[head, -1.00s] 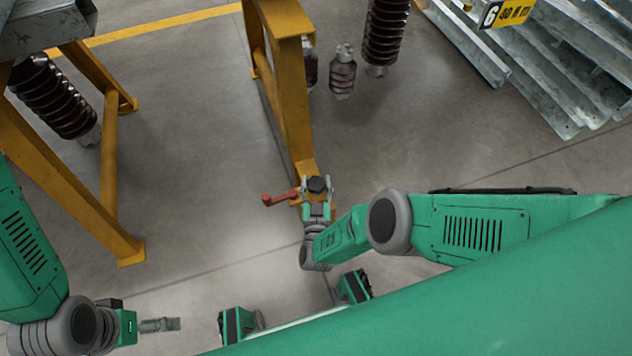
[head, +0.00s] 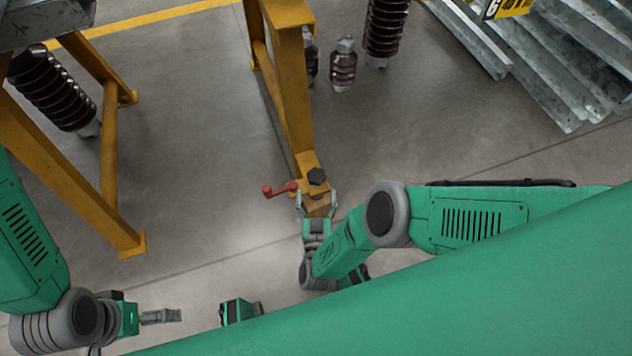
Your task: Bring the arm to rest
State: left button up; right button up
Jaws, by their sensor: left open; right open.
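My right arm comes in from the right, and its gripper (head: 316,200) is open. A red handle (head: 279,189) sticks out to the left beside the bolt. I see no object held between the fingers. My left gripper (head: 165,316) is at the lower left, pointing right, over bare floor and away from the frames. It is open and seen from the side.
Another yellow frame (head: 110,150) stands at the left. Brown ribbed insulators (head: 343,65) stand behind the middle frame, and one (head: 50,90) is at the left frame. Galvanized steel profiles (head: 560,70) lie at upper right. The grey floor between the frames is clear.

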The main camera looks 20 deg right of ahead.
jog(key=shift+s+a, duration=0.15)
jog(key=shift+s, duration=0.4)
jog(key=shift+w, duration=0.1)
